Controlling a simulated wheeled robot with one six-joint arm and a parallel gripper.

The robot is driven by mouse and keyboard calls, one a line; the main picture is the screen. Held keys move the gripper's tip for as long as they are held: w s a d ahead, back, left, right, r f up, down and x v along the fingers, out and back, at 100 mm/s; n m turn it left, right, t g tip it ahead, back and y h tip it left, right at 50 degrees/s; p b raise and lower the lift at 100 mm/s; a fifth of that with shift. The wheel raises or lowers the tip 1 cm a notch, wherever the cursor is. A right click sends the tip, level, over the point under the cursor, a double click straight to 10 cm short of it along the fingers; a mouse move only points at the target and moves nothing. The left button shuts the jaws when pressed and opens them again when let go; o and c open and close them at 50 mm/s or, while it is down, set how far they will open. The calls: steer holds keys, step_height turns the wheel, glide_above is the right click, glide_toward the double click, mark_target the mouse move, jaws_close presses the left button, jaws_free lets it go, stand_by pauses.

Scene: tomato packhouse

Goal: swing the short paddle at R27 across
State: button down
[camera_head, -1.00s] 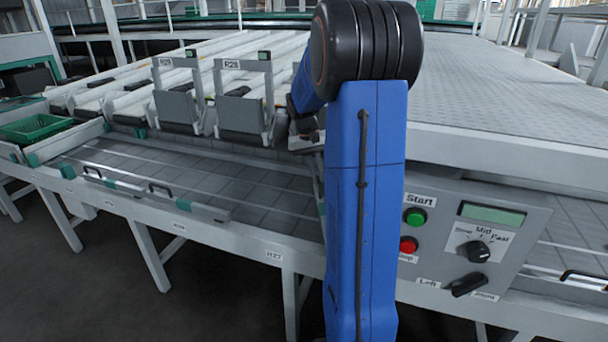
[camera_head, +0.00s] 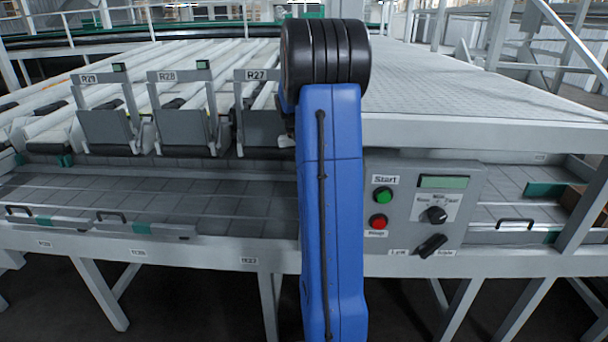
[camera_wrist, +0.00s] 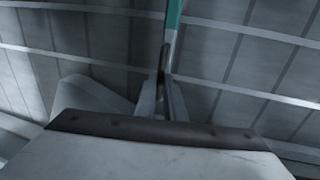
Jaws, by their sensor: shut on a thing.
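In the wrist view my gripper (camera_wrist: 163,90) is shut on the dark upright handle (camera_wrist: 163,62) of a short paddle. The paddle's green part (camera_wrist: 173,14) stretches away at the top, crossing the pale lines of the slatted belt. In the head view my blue arm covers the gripper and this paddle. The R27 plate (camera_head: 257,75) hangs on a gate (camera_head: 262,128) just left of my arm. A second R27 label (camera_head: 249,261) is on the front rail.
Gates R28 (camera_head: 182,130) and R29 (camera_head: 104,130) stand to the left. Other black handles show on the front edge (camera_head: 112,215). A grey control box (camera_head: 410,205) with start and stop buttons is close right of my arm. The visible belt (camera_head: 200,200) is clear.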

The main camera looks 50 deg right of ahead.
steer(key=shift+s+d, duration=0.1)
steer(key=shift+s, duration=0.05)
steer(key=c, duration=1.8)
jaws_free()
steer(key=shift+s+d, duration=0.1)
steer(key=shift+c, duration=0.2)
step_height(320, 180, up, 17)
steer(key=w+a, duration=0.2)
steer(key=shift+w, duration=0.4)
steer(key=shift+a, duration=0.1)
